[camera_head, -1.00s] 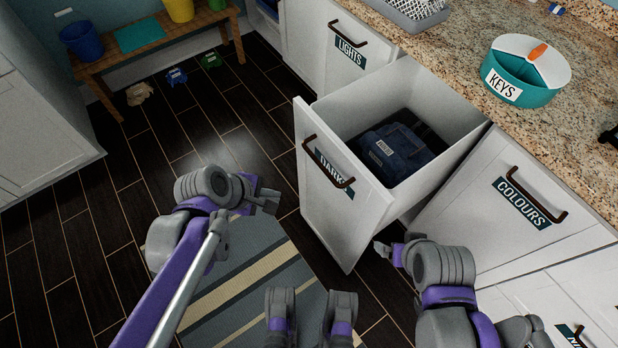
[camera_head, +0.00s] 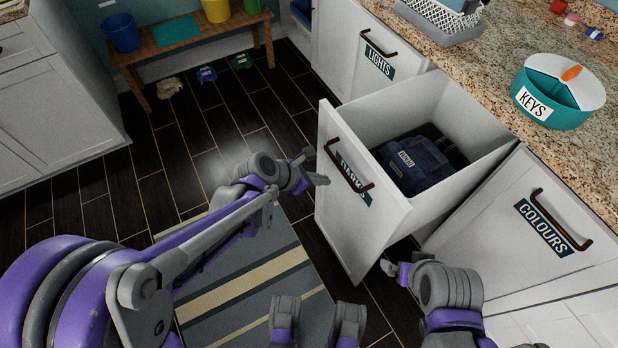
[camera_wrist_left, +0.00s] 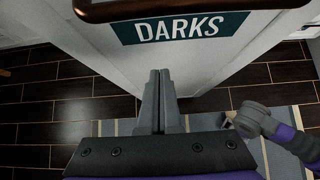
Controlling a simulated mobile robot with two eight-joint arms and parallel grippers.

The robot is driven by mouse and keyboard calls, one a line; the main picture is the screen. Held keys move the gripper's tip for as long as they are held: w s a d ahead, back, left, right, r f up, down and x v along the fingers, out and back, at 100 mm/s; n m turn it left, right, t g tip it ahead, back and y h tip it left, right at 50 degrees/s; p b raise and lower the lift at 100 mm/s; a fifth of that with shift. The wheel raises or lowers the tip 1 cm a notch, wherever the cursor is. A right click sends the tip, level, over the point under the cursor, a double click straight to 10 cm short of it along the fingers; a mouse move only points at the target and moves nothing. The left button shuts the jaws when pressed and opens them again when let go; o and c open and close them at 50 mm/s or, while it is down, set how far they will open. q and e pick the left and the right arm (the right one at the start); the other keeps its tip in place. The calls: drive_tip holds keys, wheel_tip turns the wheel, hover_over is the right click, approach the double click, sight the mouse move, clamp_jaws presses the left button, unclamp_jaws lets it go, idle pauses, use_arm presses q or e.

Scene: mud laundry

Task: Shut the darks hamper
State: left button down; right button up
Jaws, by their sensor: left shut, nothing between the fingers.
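The darks hamper (camera_head: 345,235) is a white pull-out bin standing open from the cabinet row, with dark folded clothes (camera_head: 420,165) inside. Its front carries a dark bar handle (camera_head: 347,165) and a DARKS label, which also shows in the left wrist view (camera_wrist_left: 185,27). My left gripper (camera_head: 322,180) is in front of the hamper's front panel, near the handle. Its fingers (camera_wrist_left: 159,80) are shut and empty, below the label in the wrist view. Whether they touch the panel is unclear. My right gripper (camera_head: 388,267) is low by the hamper's lower right side; its jaw state is unclear.
The LIGHTS hamper (camera_head: 375,65) and COLOURS hamper (camera_head: 545,235) flank it, both closed. A KEYS bowl (camera_head: 540,110) stands on the granite counter. A striped rug (camera_head: 250,290) lies on the dark floor. A wooden bench (camera_head: 190,45) is at the back left.

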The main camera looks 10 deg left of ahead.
sight(337, 173)
use_arm(q)
drive_tip(key=shift+w+d+f, duration=0.1)
drive_tip(key=shift+w+d, duration=0.55)
drive_tip(key=shift+d, duration=0.25)
drive_tip(key=shift+w+d, duration=0.6)
drive_tip(key=shift+d, duration=0.25)
use_arm(e)
drive_tip(key=shift+f, duration=0.25)
use_arm(q)
drive_tip(key=shift+d, duration=0.1)
